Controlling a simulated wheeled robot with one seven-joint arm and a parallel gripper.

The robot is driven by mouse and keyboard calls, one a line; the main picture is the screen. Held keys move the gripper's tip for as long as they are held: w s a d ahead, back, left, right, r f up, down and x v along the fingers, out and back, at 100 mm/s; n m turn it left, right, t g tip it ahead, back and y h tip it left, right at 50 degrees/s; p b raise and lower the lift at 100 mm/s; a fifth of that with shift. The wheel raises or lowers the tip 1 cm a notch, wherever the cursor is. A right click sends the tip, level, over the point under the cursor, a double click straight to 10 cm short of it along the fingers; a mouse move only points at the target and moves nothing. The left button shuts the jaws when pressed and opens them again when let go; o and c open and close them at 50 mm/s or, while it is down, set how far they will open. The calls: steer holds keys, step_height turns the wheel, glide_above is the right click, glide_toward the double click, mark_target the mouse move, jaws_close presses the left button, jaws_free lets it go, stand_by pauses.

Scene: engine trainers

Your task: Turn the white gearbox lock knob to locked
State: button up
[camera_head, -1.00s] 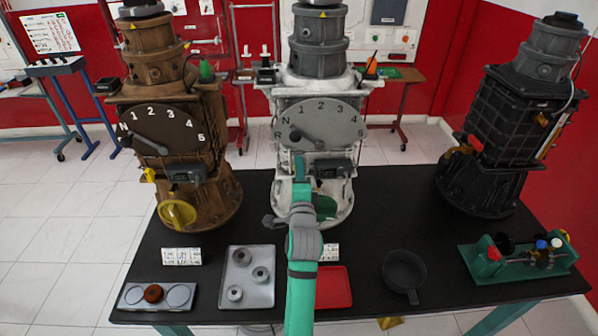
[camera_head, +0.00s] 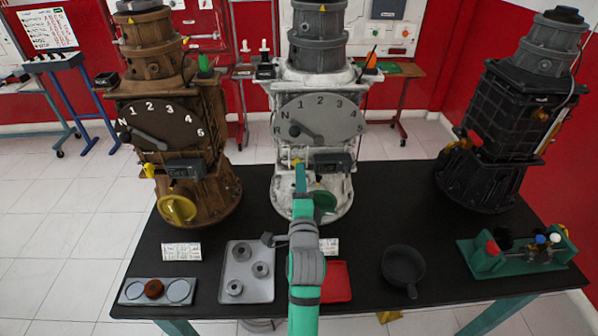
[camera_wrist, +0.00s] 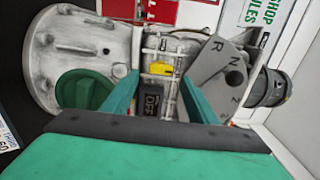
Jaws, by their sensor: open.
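The white gearbox (camera_head: 340,190) stands upright mid-table, with a grey gear dial (camera_head: 335,112) on its front; it also shows sideways in the wrist view (camera_wrist: 100,45). A small yellow knob, which I take to be the lock knob, shows on its front in the wrist view (camera_wrist: 162,68), left of the dial. In the head view a yellow bit (camera_head: 297,163) shows just above my gripper (camera_head: 300,180). My gripper (camera_wrist: 160,90) is open and empty; the knob appears between its green fingers and beyond the tips. Contact cannot be told. The knob's marking is unreadable.
A dark display box (camera_head: 333,162) and a green wheel (camera_head: 323,203) sit close to my gripper on the gearbox. A brown gearbox (camera_head: 225,195) stands left, a black one (camera_head: 490,155) right. A grey tray (camera_head: 262,285), red tray (camera_head: 340,268) and black pan (camera_head: 403,265) lie in front.

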steer(key=shift+s+a, duration=0.1)
steer(key=shift+s, duration=1.95)
steer(key=shift+f, duration=0.1)
steer(key=s+f+n+g, duration=0.1)
steer(key=s+f+n, duration=0.4)
steer(key=s+f, duration=0.45)
steer(key=s+f+n, duration=0.4)
steer(key=s+f, duration=0.3)
steer(key=s, duration=0.5)
steer(key=s+a+n+g, duration=0.1)
steer(key=s+a+n, duration=0.3)
steer(key=s, duration=1.9)
steer(key=shift+s+a+n+g, duration=0.2)
steer(key=shift+s+n+g, duration=0.1)
steer(key=shift+n, duration=2.4)
